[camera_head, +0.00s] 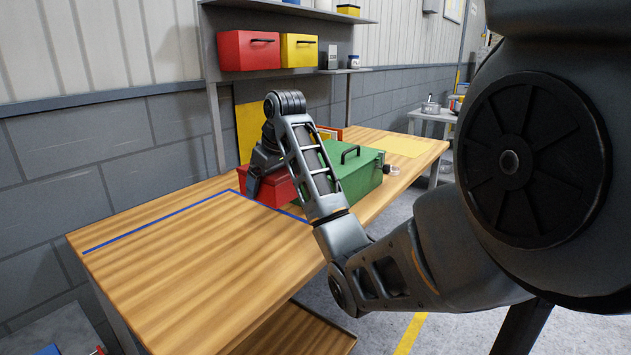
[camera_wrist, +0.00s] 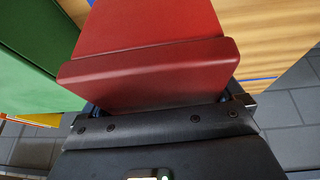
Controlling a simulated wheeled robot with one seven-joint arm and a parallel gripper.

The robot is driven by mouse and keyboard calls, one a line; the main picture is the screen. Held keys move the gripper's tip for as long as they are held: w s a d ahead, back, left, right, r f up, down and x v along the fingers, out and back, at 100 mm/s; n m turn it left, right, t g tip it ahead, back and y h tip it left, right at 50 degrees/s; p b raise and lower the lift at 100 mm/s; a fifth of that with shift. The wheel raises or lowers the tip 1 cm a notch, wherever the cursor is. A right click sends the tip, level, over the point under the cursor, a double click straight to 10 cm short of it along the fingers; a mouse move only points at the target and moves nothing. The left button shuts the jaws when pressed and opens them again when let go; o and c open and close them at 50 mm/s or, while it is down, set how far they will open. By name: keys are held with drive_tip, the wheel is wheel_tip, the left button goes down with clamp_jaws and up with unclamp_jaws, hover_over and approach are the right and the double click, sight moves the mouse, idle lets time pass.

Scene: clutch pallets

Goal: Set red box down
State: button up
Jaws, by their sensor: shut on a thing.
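A red box (camera_head: 277,189) is at the middle of the workbench, left of a green box (camera_head: 362,176) with a dark handle. My gripper (camera_head: 262,172) is shut on the red box. My arm hides part of both boxes in the head view. In the wrist view the red box (camera_wrist: 150,72) fills the top middle, directly in front of my gripper (camera_wrist: 165,108), and the green box (camera_wrist: 40,45) is at the left. I cannot tell whether the red box's underside touches the bench.
The wooden workbench (camera_head: 190,270) is clear at the front left, where a blue line (camera_head: 160,219) marks an area. A yellow sheet (camera_head: 405,146) lies at its right end. A shelf (camera_head: 290,73) above carries another red box (camera_head: 248,52) and a yellow one (camera_head: 299,51).

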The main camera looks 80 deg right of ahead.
drive_tip(key=shift+w+f, duration=0.15)
drive_tip(key=shift+f, duration=0.4)
drive_tip(key=shift+w+a+f+b, duration=0.15)
drive_tip(key=shift+a+b, duration=0.05)
drive_tip(key=shift+b, duration=0.1)
hover_over(241, 257)
drive_tip(key=s+a, duration=0.1)
wheel_tip(241, 257, down, 6)
drive_tip(key=shift+s+f, duration=0.15)
drive_tip(key=shift+f, duration=0.05)
drive_tip(key=shift+a+f, duration=0.15)
drive_tip(key=shift+f, duration=1.95)
drive_tip(key=shift+f+b, duration=0.1)
drive_tip(key=shift+b, duration=0.2)
drive_tip(key=o, duration=1.4)
